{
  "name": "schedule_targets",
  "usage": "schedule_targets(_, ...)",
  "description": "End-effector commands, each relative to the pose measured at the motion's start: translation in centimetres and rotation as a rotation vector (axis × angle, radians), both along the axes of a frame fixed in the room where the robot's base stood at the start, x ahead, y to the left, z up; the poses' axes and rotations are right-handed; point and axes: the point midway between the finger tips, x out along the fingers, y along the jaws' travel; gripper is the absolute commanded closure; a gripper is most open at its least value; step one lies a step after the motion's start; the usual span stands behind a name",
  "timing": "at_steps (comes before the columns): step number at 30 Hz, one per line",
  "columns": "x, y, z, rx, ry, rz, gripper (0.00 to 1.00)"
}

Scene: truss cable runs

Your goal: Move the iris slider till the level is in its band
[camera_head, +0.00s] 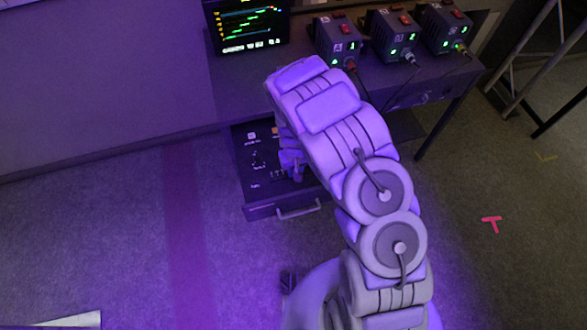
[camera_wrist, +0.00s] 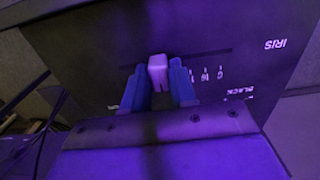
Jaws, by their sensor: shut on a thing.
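My gripper (camera_wrist: 158,84) has its two blue fingers shut on a small pale slider cap (camera_wrist: 157,66) on the dark panel. The panel carries the printed word IRIS (camera_wrist: 275,44), upside down at the right. The monitor (camera_head: 248,25) shows green, yellow and red marks, too small to read as a level.
Several dark boxes with red switches and green lights, such as this one (camera_head: 337,42), stand on the desk (camera_head: 235,90) with cables hanging. A drawer handle (camera_head: 298,210) is at the panel's front. Metal truss bars (camera_head: 515,75) stand at right. Floor is open at left.

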Motion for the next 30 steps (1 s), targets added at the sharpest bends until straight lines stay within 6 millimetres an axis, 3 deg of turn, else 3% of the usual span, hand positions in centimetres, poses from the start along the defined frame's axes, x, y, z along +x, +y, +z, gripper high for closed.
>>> schedule_targets(10, 0.1, -0.6, 0.0, -0.001, -0.001, 0.000, 1.00)
schedule_targets(11, 0.1, -0.5, 0.0, -0.001, -0.001, 0.000, 0.71)
schedule_targets(17, 0.1, -0.5, 0.0, -0.001, 0.000, 0.000, 0.53)
schedule_targets(25, 0.1, -0.5, 0.2, -0.001, -0.001, -0.001, 0.53)
schedule_targets(30, 0.2, -0.5, 2.1, -0.001, -0.001, -0.001, 0.53)
